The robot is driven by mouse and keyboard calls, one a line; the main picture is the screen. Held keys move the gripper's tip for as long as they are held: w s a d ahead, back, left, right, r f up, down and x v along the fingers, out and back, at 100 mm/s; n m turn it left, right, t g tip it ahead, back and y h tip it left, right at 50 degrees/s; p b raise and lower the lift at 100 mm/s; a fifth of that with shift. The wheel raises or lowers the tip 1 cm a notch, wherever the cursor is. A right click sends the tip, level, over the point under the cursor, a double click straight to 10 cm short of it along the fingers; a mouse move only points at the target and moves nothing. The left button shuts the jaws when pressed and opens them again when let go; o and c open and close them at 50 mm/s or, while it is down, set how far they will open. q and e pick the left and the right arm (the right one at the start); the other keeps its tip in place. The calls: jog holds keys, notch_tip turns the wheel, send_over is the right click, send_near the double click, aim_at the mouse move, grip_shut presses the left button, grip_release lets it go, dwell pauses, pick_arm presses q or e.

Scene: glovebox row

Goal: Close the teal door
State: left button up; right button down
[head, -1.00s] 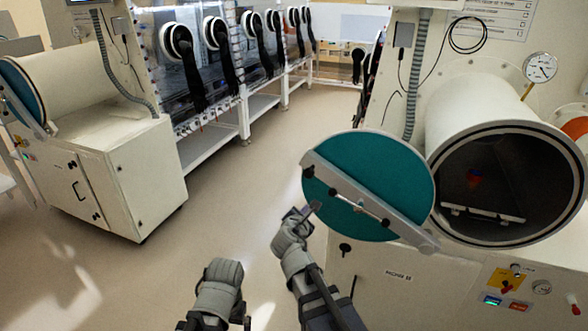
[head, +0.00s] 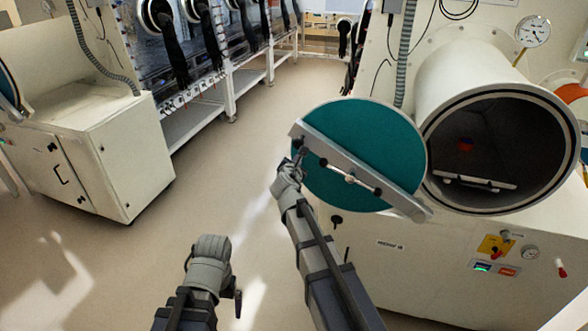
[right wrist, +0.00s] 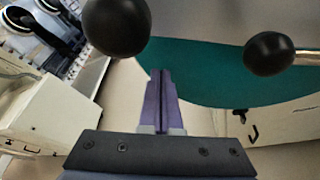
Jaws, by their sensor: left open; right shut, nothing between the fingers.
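The round teal door (head: 340,205) stands swung open to the left of its chamber opening in the head view. A grey bar (head: 345,165) with dark knobs crosses its face. The round chamber mouth (head: 480,200) is open and dark inside. My right gripper (head: 302,157) is shut and empty at the door's left edge, close to the bar's upper left end; I cannot tell whether it touches. In the right wrist view its fingers (right wrist: 160,90) are together, with the teal door (right wrist: 210,70) behind and two black knobs nearby. My left gripper (head: 237,298) is open and low, away from the door.
A reddish object (head: 466,145) and a pale tray (head: 470,182) lie inside the chamber. A gauge (head: 533,31) and a yellow switch panel (head: 495,245) are on the right. A white cabinet (head: 110,150) stands left. The floor between is clear.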

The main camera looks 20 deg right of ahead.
pick_arm(q)
notch_tip(320, 180, up, 3)
jog(key=shift+r+p, duration=0.2)
jog(key=shift+p, duration=0.8)
pick_arm(e)
jog(key=r, duration=0.1)
jog(key=s+d+r, duration=0.1)
jog(key=r, duration=0.1)
jog(key=shift+s+d+r, duration=0.1)
jog(key=shift+s+r, duration=0.05)
jog(key=shift+r, duration=0.05)
pick_arm(q)
jog(key=shift+r, duration=0.1)
